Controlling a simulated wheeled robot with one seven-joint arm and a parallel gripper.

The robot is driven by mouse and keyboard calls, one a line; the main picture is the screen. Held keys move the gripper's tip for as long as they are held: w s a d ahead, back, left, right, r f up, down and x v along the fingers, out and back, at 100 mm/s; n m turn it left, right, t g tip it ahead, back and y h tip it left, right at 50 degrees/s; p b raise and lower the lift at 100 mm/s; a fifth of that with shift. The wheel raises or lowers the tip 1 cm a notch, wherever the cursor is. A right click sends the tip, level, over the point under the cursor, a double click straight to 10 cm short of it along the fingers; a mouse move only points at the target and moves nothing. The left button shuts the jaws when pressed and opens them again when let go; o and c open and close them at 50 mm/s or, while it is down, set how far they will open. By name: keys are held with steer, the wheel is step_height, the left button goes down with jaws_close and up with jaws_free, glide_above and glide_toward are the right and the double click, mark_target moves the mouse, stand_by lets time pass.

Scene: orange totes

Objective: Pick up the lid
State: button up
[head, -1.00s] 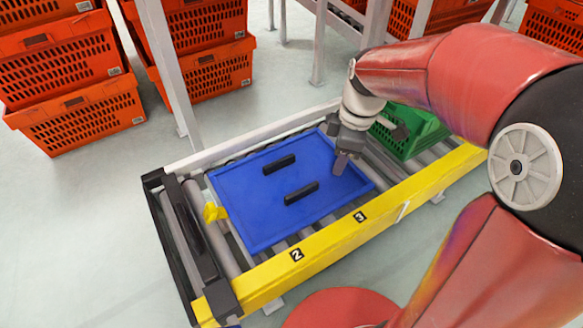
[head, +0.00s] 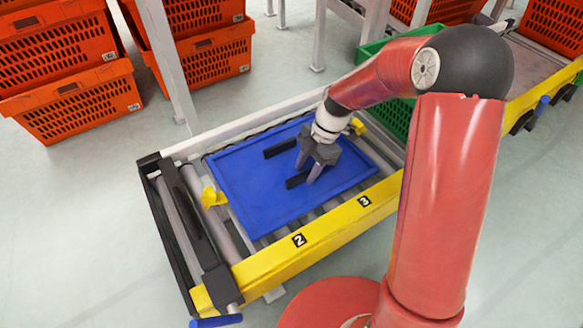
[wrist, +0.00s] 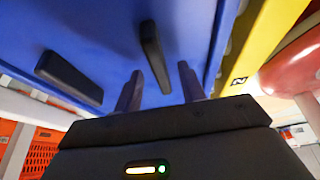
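The blue lid (head: 240,190) lies flat on the roller conveyor, with two black bar handles. The near handle (head: 295,182) is partly hidden behind my gripper (head: 308,172). The far handle (head: 279,148) is to the left of my gripper. My gripper is open and points down at the right end of the near handle. In the wrist view the two fingers (wrist: 160,72) are apart, with the end of one handle (wrist: 153,48) showing between them. The other handle (wrist: 68,76) is off to the left. I cannot tell how far the fingertips are above the lid.
A yellow rail (head: 330,232) runs along the conveyor's near side. Yellow clips sit at the lid's left (head: 213,198) and far right (head: 357,126). A green crate (head: 398,114) is behind my arm. Orange totes (head: 75,105) and a grey post (head: 164,60) stand beyond.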

steer(key=shift+s+a+f, duration=0.15)
steer(key=shift+f, duration=0.35)
jaws_close()
